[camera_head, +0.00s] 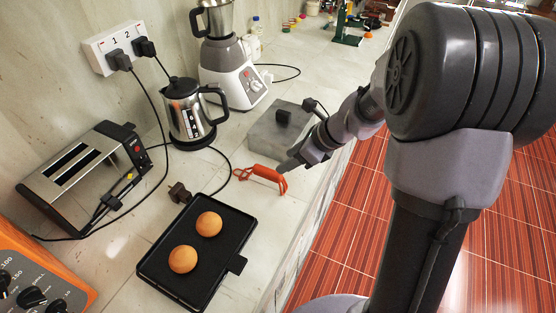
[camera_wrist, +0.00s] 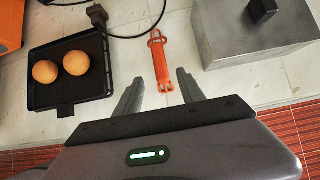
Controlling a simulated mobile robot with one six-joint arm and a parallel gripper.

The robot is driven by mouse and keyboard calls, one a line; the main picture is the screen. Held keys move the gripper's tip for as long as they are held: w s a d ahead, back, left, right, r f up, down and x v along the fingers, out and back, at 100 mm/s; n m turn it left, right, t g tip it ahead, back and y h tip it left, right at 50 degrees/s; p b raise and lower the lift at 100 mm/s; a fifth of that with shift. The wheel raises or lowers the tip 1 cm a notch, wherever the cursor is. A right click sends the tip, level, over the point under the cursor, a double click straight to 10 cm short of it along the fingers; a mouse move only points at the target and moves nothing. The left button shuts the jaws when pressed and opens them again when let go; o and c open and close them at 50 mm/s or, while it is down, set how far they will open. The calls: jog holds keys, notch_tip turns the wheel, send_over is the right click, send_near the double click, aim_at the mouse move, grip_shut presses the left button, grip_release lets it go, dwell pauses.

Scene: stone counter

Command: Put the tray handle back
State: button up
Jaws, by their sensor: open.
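The orange tray handle (camera_head: 262,177) lies on the counter between the black tray and a grey metal box. It also shows in the wrist view (camera_wrist: 160,60), with its near end close to the gap between my fingers. The black tray (camera_head: 160,263) lies flat with two round buns on it, one bun (camera_head: 209,224) behind the other (camera_head: 183,259). The tray shows at the left of the wrist view (camera_wrist: 40,98). My gripper (camera_wrist: 158,85) is open and empty, its fingers either side of the handle's line; in the head view it is just right of the handle.
The grey box (camera_head: 268,138) with a black knob stands beside my gripper. A kettle (camera_head: 190,115), toaster (camera_head: 75,175), blender (camera_head: 228,75) and orange appliance (camera_head: 35,280) stand around the back and left. Black cables and a plug (camera_head: 179,192) lie near the tray. The counter edge is at the right.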

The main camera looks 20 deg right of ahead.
jog(key=s+a+r+n+h, duration=0.2)
jog(key=s+a+r+n, duration=0.8)
jog(key=s+r+n, duration=0.3)
jog(key=s+n+h, duration=0.1)
jog(key=s+n, duration=0.8)
jog(key=s, duration=0.1)
jog(key=shift+n+t, duration=0.3)
jog(key=shift+n, duration=0.1)
jog(key=shift+a, duration=0.1)
